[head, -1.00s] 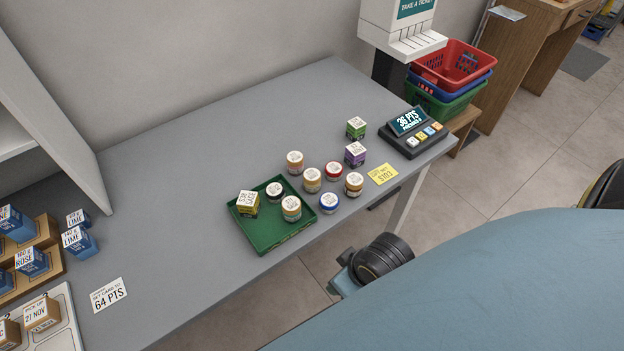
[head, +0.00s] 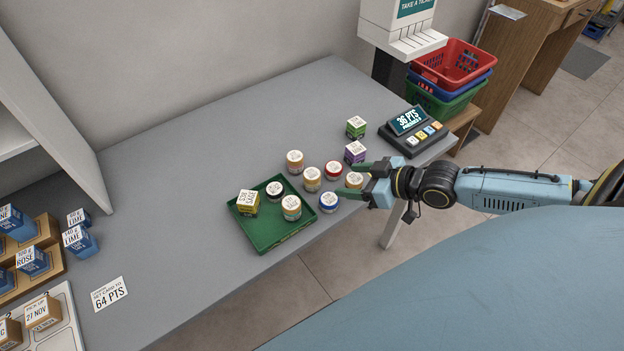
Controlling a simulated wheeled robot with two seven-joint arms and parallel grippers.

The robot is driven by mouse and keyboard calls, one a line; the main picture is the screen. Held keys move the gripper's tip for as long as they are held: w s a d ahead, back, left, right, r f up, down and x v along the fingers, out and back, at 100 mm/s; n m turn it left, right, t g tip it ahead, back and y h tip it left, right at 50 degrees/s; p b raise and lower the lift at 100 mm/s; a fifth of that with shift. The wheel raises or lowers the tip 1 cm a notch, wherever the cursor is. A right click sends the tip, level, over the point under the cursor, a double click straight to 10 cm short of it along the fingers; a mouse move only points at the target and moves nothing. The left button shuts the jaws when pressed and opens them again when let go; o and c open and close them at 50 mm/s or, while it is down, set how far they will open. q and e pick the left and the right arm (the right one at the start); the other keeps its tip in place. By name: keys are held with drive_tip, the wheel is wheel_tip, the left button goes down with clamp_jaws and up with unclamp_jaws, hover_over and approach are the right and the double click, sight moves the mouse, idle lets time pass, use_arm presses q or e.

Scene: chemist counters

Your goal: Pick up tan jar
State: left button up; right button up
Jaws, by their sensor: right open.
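Several small jars with white lids stand on the grey counter. A tan jar (head: 354,181) stands at the right of the group, nearest my right gripper. Other tan or orange-sided jars stand at the back (head: 295,162), in the middle (head: 312,179) and in the green tray (head: 291,208); I cannot tell their shades apart surely. My right gripper (head: 354,180) is open and empty. Its green fingertips show on either side of the right-hand tan jar; whether they are level with it or above is unclear. My left gripper is not in view.
A red jar (head: 333,171) and a blue jar (head: 329,202) stand close by. The green tray (head: 268,245) also holds a black jar and a yellow box. Purple (head: 355,153) and green (head: 356,128) boxes stand behind, near a points display (head: 408,122). The counter's back left is clear.

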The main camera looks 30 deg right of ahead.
sight(316, 175)
drive_tip(key=x, duration=0.2)
drive_tip(key=b+x, duration=0.1)
drive_tip(key=x, duration=0.1)
drive_tip(key=b+x, duration=0.1)
drive_tip(key=x, duration=0.1)
drive_tip(key=shift+w+d, duration=0.2)
drive_tip(key=shift+w, duration=0.45)
drive_tip(key=shift+b+x, duration=0.7)
drive_tip(key=shift+x, duration=2.55)
drive_tip(key=shift+s+a, duration=0.15)
